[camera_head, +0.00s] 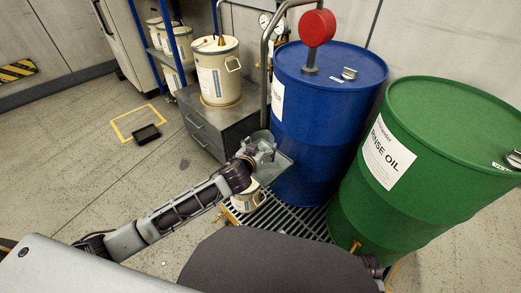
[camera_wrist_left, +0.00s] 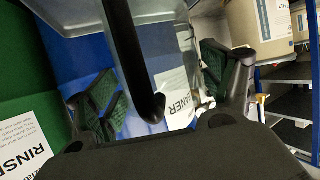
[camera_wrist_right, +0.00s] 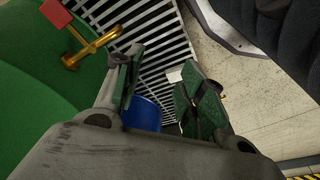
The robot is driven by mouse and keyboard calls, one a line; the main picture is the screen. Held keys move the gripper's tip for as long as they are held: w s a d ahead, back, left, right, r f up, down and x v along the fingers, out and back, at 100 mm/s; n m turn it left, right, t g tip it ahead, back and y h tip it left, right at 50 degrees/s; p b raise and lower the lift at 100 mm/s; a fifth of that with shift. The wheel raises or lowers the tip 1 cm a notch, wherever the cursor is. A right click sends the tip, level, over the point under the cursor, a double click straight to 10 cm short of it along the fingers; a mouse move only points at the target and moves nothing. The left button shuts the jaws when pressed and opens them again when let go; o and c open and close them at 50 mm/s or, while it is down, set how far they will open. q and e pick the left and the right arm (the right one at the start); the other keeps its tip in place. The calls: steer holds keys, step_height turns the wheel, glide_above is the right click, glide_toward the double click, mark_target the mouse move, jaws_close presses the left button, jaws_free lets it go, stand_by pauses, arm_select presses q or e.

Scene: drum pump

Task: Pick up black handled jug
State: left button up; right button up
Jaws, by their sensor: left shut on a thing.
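The clear jug (camera_head: 277,168) is at the end of my left arm in the head view, in front of the blue drum and above the floor grating. Its see-through walls make its outline faint. In the left wrist view its black handle (camera_wrist_left: 128,60) runs down between the green-padded fingers, with the clear body (camera_wrist_left: 170,50) behind it. My left gripper (camera_head: 260,150) is shut on the jug; it also shows in the left wrist view (camera_wrist_left: 160,95). My right gripper (camera_wrist_right: 160,95) is open and empty beside the green drum, and is not visible in the head view.
The blue drum (camera_head: 315,125) with a red round knob (camera_head: 317,28) and the green drum (camera_head: 430,130) stand on the grating (camera_head: 290,217). A cream container (camera_head: 217,70) sits on a grey cabinet (camera_head: 205,130). A small cream pot (camera_head: 247,202) is below the jug. The left floor is mostly clear.

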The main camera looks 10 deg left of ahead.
arm_select(q)
steer(key=s+f+p+v, duration=0.1)
steer(key=f+p+v, duration=0.1)
steer(key=v, duration=1.6)
steer(key=shift+s+f, duration=0.2)
steer(key=shift+f, duration=0.5)
arm_select(e)
steer(key=shift+g, duration=0.3)
steer(key=shift+s+d+f, duration=0.15)
steer(key=shift+s+f, duration=0.05)
steer(key=shift+f, duration=0.45)
steer(key=shift+s+d+f, duration=0.1)
steer(key=shift+s+f, duration=0.1)
steer(key=shift+f, duration=0.4)
steer(key=shift+s+d+f, duration=0.15)
steer(key=shift+s+f, duration=0.05)
steer(key=shift+f, duration=0.45)
arm_select(q)
steer(key=shift+a, duration=0.15)
